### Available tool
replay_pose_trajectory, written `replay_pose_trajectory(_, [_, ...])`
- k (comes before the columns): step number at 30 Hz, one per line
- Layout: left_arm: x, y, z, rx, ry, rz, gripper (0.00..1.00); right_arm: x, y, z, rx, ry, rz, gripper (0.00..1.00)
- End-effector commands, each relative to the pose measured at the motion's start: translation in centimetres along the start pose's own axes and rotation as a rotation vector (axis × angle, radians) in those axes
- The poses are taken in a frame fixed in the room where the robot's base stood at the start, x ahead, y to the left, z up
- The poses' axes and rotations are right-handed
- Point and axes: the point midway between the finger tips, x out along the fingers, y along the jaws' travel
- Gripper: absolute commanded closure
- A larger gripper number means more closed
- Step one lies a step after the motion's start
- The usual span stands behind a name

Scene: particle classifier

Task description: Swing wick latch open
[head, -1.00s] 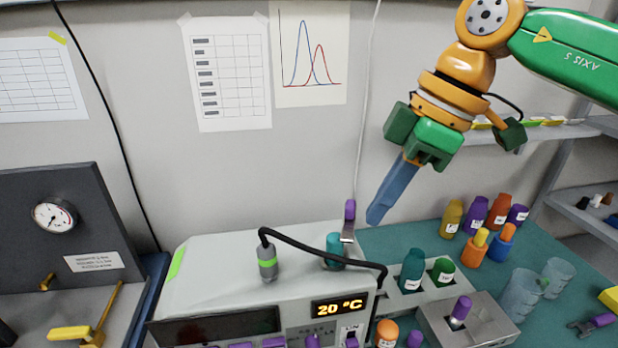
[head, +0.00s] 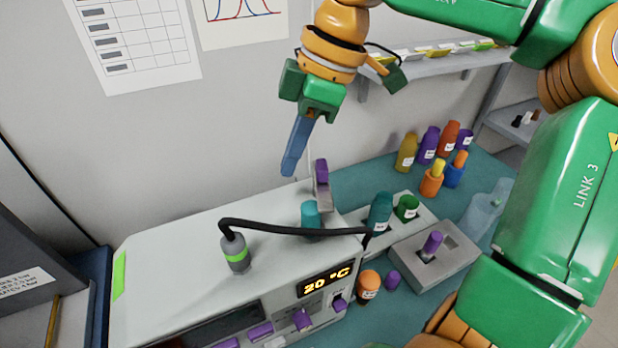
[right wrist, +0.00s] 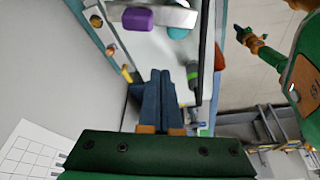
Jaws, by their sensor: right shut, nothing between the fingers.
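The wick latch, with a purple grip (head: 321,171) on a grey metal plate, stands upright at the back of the white instrument top, beside a teal cap (head: 310,213). The purple grip (right wrist: 137,20) and teal cap (right wrist: 178,33) also show in the right wrist view. My right gripper (head: 290,170) points down with its blue fingers shut and empty. In the head view its tips are just left of the purple grip, with a small gap in the picture. The shut fingers (right wrist: 160,75) show in the wrist view. My left gripper (right wrist: 242,35) appears small there, its jaws unclear.
A black tube arches over the instrument from a grey probe with a green band (head: 236,252) to its right side. Coloured bottles (head: 428,144) stand at the back right, near a grey block (head: 455,258) with a purple-capped vial. A wall shelf (head: 430,70) is behind.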

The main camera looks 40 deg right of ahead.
Motion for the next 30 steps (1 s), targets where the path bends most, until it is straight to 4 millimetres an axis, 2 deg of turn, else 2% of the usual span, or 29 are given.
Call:
replay_pose_trajectory(7, [-0.6,0.0,-0.1,0.000,0.000,0.000,1.00,5.2,-0.1,0.0,-0.001,-0.001,-0.006,1.00])
replay_pose_trajectory(9, [-1.7,0.1,-0.2,0.000,0.000,0.001,1.00,4.0,0.0,1.1,0.002,0.007,-0.001,1.00])
replay_pose_trajectory(15, [-2.5,0.1,-0.3,0.000,0.001,0.002,1.00,3.5,0.0,3.3,0.003,0.004,0.001,1.00])
replay_pose_trajectory(30, [-2.3,0.0,-0.2,0.000,0.001,0.001,1.00,3.6,0.1,4.1,0.011,0.002,0.006,1.00])
